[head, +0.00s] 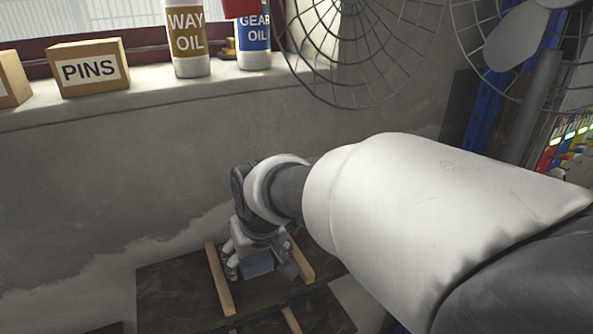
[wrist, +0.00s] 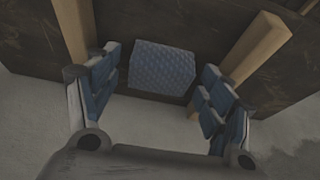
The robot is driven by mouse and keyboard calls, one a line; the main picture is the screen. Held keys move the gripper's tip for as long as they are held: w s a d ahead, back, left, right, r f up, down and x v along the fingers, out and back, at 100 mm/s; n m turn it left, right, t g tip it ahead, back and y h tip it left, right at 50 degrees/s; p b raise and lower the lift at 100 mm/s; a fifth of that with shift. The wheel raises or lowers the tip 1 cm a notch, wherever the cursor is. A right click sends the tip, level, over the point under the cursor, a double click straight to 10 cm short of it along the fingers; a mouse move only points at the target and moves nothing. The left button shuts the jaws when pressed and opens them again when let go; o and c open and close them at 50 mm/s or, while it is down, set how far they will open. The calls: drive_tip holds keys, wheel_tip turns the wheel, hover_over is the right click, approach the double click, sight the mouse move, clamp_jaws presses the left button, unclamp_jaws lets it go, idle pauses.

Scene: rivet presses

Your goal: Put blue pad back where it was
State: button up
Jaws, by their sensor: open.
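The blue pad (wrist: 162,69) has a quilted-looking top and lies on a dark board (wrist: 180,22) between two wooden strips, apart from both. It also shows in the head view as a small blue-grey block (head: 258,262) under my gripper, partly covered. My gripper (wrist: 159,95) is open, with its blue-lined fingers spread to the left and right of the pad. No contact between the fingers and the pad is visible in the wrist view. In the head view my gripper (head: 260,268) points down over the board.
Wooden strips flank the pad, left (head: 219,279) and right (head: 300,260). A grey wall (head: 120,180) rises behind. On its ledge stand a PINS box (head: 90,69), a WAY OIL bottle (head: 187,40) and a GEAR OIL bottle (head: 254,45). A caged fan (head: 365,45) stands at upper right.

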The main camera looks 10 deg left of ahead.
drive_tip(key=shift+s+r, duration=0.1)
drive_tip(key=shift+r, duration=0.45)
drive_tip(key=p+v, duration=0.4)
drive_tip(key=v, duration=0.7)
drive_tip(key=s+d+m+h, duration=0.1)
drive_tip(key=s+d+m, duration=0.35)
drive_tip(key=d, duration=1.15)
drive_tip(key=s+d+f+m+h, duration=0.1)
drive_tip(key=s+d+f, duration=0.4)
drive_tip(key=s+d, duration=0.3)
drive_tip(key=s, duration=0.3)
drive_tip(key=shift+s+d+m+t, duration=0.3)
drive_tip(key=shift+m, duration=0.05)
drive_tip(key=shift+c, duration=0.3)
